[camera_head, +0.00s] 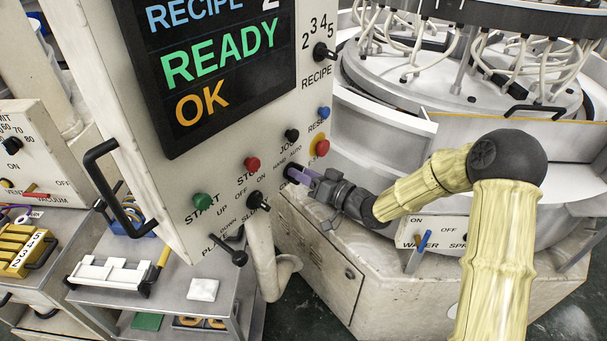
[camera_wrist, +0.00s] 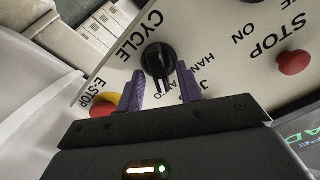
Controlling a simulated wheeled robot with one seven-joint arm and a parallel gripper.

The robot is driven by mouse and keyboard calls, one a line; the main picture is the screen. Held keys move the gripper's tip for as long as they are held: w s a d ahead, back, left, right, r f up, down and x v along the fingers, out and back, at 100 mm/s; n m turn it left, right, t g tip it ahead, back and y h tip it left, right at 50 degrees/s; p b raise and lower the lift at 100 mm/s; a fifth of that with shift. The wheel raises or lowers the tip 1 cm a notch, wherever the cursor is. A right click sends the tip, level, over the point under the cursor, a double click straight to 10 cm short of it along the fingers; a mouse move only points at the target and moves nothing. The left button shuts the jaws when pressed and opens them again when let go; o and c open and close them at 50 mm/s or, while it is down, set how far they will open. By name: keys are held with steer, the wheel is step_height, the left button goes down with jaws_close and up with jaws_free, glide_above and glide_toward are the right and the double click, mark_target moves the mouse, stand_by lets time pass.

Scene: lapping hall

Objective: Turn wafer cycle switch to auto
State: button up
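The wafer cycle switch is a black rotary knob (camera_wrist: 158,59) on the pale control panel, beside the words CYCLE, HAND and AUTO. Its white mark points down in the wrist view, toward my gripper's body; which word it meets is hard to tell. My gripper (camera_wrist: 160,72) has two purple fingers standing apart, one on each side of the knob. Small gaps seem to show, and firm contact cannot be seen. In the head view my gripper (camera_head: 300,176) reaches the panel from the right and largely hides the switch and its lettering.
A red and yellow E-stop (camera_head: 320,147) sits close above my gripper. A red STOP button (camera_head: 251,164), green START button (camera_head: 202,201) and black JOG button (camera_head: 291,135) are nearby. The panel's screen (camera_head: 215,65) reads READY and OK. A handle (camera_head: 108,185) juts out left.

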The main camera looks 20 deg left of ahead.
steer(key=b+v, duration=0.4)
steer(key=v, duration=1.3)
steer(key=shift+d, duration=0.25)
steer(key=shift+f, duration=0.15)
